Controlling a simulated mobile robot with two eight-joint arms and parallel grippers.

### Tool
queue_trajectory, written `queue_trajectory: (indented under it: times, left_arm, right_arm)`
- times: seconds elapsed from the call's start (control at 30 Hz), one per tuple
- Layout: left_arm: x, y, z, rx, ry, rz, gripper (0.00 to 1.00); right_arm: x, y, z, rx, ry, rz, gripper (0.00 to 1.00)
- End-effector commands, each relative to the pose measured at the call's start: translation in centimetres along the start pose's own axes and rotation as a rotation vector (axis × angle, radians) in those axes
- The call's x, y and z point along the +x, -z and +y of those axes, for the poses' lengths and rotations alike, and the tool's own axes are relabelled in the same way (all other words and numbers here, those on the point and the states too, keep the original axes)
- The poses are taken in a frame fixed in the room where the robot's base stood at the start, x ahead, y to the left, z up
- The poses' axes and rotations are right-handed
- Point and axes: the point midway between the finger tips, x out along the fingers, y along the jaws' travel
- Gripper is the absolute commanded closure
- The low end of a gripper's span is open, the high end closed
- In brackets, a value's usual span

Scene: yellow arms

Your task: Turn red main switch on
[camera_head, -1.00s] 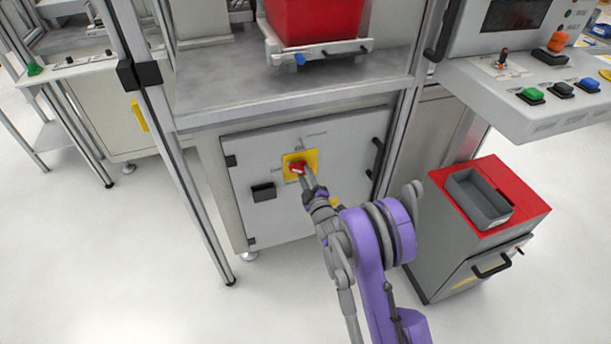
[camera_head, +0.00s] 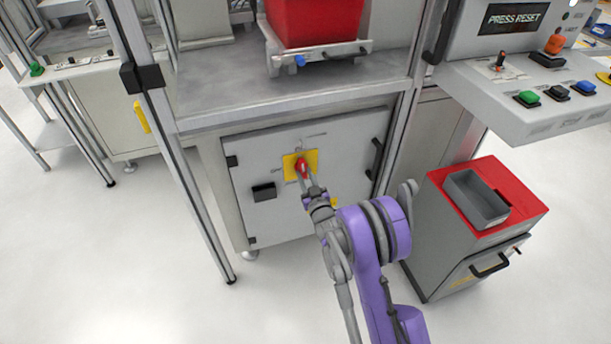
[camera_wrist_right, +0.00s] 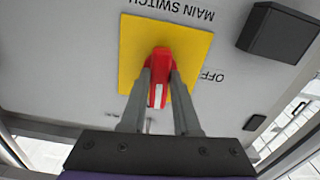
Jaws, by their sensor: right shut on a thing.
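The red main switch (camera_head: 301,167) sits on a yellow plate (camera_head: 290,160) on the grey cabinet door. In the right wrist view the red switch (camera_wrist_right: 160,68) stands out from the yellow plate (camera_wrist_right: 135,50), with "MAIN SWITCH" and "OFF" lettering beside it, upside down. My right gripper (camera_head: 306,177) is shut on the switch handle; in the wrist view its two fingers (camera_wrist_right: 160,85) are on either side of it. The handle's white stripe points down toward the gripper. The display (camera_head: 514,17) on the panel reads "PRESS RESET". My left gripper is not in view.
The cabinet door has a black handle (camera_head: 375,160) and a black box (camera_head: 264,192). A red-topped grey cabinet with an open grey tray (camera_head: 463,180) stands at the right. The control panel (camera_head: 500,75) overhangs above it. Floor to the left is clear.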

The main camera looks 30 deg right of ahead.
Motion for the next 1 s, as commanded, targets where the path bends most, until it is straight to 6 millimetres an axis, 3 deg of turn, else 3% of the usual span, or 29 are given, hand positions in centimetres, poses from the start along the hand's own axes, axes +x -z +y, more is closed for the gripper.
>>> queue_trajectory:
  times: [0.3,0.8,0.83,1.0]
  left_arm:
    - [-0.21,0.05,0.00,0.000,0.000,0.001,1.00]
    - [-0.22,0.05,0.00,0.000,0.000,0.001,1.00]
    - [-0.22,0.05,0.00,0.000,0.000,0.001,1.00]
    - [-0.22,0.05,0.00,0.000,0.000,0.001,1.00]
  right_arm:
    - [-0.02,-0.02,0.00,0.104,0.000,-0.001,1.00]
    - [-0.01,-0.03,-0.02,0.122,0.000,-0.001,1.00]
    - [-0.01,-0.03,-0.02,0.121,0.000,-0.001,0.66]
    - [-0.01,-0.02,-0.02,0.120,0.000,0.000,0.40]
